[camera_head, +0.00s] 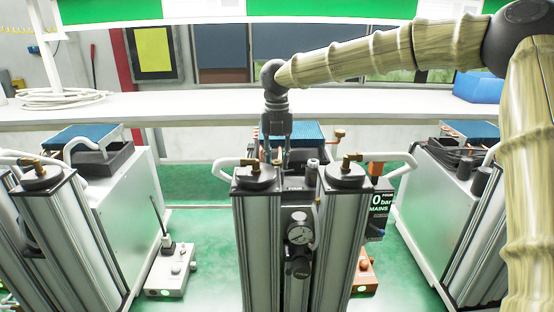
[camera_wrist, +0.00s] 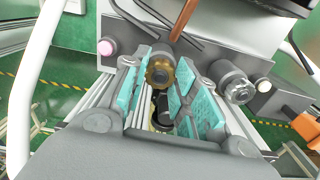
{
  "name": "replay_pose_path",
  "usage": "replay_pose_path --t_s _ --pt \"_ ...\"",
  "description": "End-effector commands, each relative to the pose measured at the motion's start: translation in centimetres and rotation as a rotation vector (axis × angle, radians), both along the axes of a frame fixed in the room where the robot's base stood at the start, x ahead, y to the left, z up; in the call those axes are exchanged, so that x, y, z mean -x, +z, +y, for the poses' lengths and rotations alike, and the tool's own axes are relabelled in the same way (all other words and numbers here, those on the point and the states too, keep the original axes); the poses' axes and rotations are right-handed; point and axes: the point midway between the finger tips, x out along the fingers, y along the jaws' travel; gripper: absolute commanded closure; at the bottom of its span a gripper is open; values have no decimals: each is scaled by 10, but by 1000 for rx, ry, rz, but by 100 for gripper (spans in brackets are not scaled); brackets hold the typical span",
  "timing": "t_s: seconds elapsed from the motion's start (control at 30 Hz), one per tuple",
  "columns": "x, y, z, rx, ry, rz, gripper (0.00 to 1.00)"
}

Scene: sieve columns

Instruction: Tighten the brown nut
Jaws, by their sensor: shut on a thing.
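The brown nut (camera_wrist: 159,73) is a ribbed brass-brown ring in the wrist view, with a dark grey round face at its middle. My gripper (camera_wrist: 168,72) has its teal-padded fingers on both sides of the nut and is shut on it. In the head view my gripper (camera_head: 275,155) points down behind the front left column top, at the middle unit. The nut cannot be made out in the head view. A copper pipe (camera_wrist: 183,18) rises just above the nut.
In the head view, brass elbows (camera_head: 350,160) top the columns near my gripper. A white hose (camera_head: 388,158) curves at the right.

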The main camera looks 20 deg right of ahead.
Motion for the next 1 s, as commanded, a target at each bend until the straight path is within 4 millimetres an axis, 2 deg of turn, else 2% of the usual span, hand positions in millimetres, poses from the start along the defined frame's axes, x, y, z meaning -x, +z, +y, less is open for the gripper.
replay_pose_path --t_s 0.3,0.83,0.87,0.97,1.0 --pt "-2 3 -1 -1 -118 -7 95" --pt "-2 4 -1 0 -140 -8 95" --pt "-2 4 -1 0 -140 -8 68" --pt "-2 3 -1 -1 -140 -7 50" --pt "-1 3 -1 0 -139 -5 49"
